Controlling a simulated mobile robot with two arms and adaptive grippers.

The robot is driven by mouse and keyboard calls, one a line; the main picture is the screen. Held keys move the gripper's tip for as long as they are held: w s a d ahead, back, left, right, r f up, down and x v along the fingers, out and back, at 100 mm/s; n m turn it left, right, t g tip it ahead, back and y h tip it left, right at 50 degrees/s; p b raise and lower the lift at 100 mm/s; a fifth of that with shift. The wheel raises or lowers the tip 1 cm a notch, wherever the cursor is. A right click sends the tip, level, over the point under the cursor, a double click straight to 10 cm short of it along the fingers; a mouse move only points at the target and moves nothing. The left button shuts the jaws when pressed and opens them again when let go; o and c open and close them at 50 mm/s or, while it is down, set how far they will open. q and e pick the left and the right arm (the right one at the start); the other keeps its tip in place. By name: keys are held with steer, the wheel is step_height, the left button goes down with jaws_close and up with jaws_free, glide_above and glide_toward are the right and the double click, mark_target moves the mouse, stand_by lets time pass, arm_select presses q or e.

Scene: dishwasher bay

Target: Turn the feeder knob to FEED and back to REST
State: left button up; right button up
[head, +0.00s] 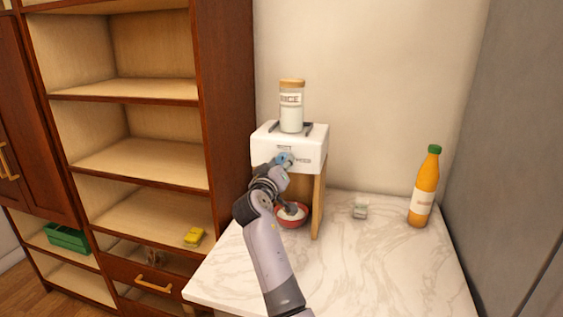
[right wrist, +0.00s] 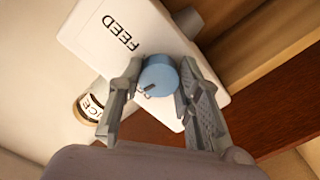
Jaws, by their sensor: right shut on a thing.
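The feeder (head: 316,142) is a white box on a wooden stand on the marble counter. Its round blue knob (right wrist: 158,77) is on the front face. My right gripper (head: 283,161) is at the front of the feeder; in the right wrist view its two fingers (right wrist: 160,68) are shut on the knob, one on each side. The FEED label (right wrist: 122,32) is readable beside the knob; a second label is mostly hidden by the knob and fingers. A short dark mark shows on the knob, but I cannot tell which label it points to. My left gripper is not in view.
A jar labelled RICE (head: 291,112) stands on the feeder. A red bowl (head: 292,222) with white contents sits under it. Open shelves (head: 135,158) are left. The front counter is clear.

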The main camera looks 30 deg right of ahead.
steer(key=shift+r+n+p, duration=0.15)
steer(key=shift+n+p, duration=0.25)
steer(key=shift+n, duration=0.6)
steer(key=o, duration=1.1)
steer(key=shift+o, duration=0.2)
steer(key=shift+a, duration=0.1)
steer(key=v, duration=1.2)
